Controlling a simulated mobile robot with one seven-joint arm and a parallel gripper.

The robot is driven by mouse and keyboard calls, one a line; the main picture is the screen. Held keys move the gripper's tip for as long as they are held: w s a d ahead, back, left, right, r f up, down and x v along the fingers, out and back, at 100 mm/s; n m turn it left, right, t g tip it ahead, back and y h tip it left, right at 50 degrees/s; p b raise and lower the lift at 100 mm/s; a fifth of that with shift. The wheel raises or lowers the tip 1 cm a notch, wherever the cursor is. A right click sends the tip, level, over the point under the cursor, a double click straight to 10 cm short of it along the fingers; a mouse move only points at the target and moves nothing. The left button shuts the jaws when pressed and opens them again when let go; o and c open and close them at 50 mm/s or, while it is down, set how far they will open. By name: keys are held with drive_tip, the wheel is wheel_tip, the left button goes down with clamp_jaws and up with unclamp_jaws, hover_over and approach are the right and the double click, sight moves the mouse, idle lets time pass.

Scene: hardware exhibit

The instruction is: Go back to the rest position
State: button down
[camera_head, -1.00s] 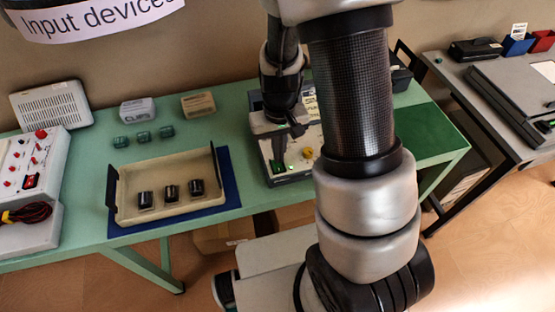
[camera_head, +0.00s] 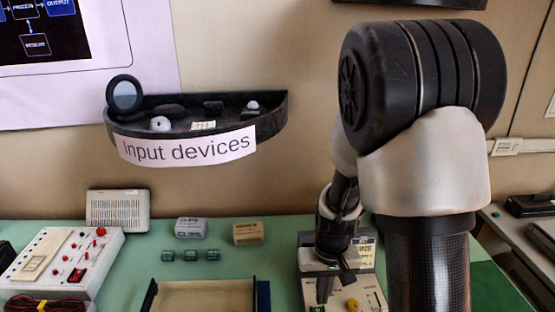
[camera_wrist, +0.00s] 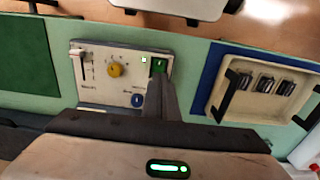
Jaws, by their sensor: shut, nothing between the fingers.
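My gripper (camera_head: 326,288) is shut and empty, pointing down over the front part of a grey control box on the green table. In the wrist view its closed fingers (camera_wrist: 158,80) end beside a green lit switch (camera_wrist: 159,64) at the corner of the box (camera_wrist: 100,85); I cannot tell whether they touch it. The box also carries a yellow knob (camera_wrist: 115,70), a slider and a blue knob (camera_wrist: 137,100). My raised arm covers the right part of the head view.
A shelf (camera_head: 270,112) labelled "Input devices" juts from the wall left of my arm. Small boxes (camera_head: 191,228) and a red-buttoned panel (camera_head: 62,262) stand further left.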

wheel_tip(320, 180, up, 15)
drive_tip(key=s+a+t, duration=0.1)
drive_tip(key=s+t, duration=0.1)
drive_tip(key=s+d+r+t+p, duration=0.1)
drive_tip(key=s+r+t, duration=0.2)
drive_tip(key=s+r, duration=0.6)
wheel_tip(320, 180, up, 4)
drive_tip(key=shift+s+r+p, duration=0.25)
drive_tip(key=shift+s+p, duration=0.05)
drive_tip(key=shift+s, duration=0.1)
